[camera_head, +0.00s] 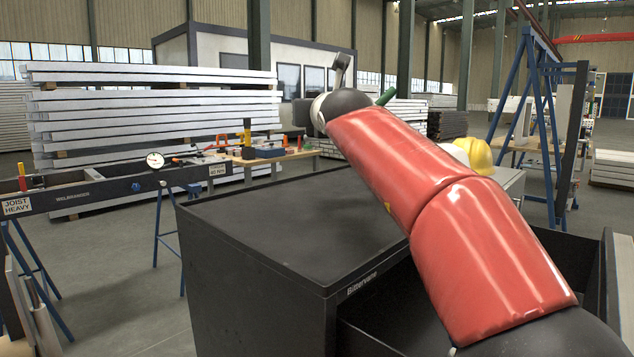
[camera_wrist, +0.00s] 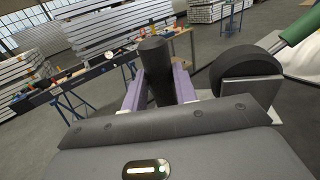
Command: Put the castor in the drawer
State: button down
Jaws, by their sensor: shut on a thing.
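In the wrist view, the purple fingers of my gripper (camera_wrist: 157,92) are closed on a dark, upright, rounded piece (camera_wrist: 154,62). In the head view, my red arm reaches up and away over the dark cabinet (camera_head: 262,222) and hides most of the gripper. A small grey part shows past its far end. An open dark drawer (camera_head: 378,322) extends from the cabinet at the lower right, partly behind my arm; its inside is mostly hidden.
Right of my gripper, a black wheel-like part (camera_wrist: 240,66) with a grey plate stands near a green handle (camera_wrist: 303,27). The cabinet's visible top is clear. Behind are a yellow hard hat (camera_head: 474,155), a tool bench (camera_head: 268,158) and a joist on blue trestles (camera_head: 100,195).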

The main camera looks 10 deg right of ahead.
notch_tip(320, 180, down, 14)
jog(key=b, duration=0.5)
jog(key=shift+f, duration=0.1)
dwell(0.5)
jog(key=c, duration=1.4)
grip_release()
jog(key=o, duration=0.3)
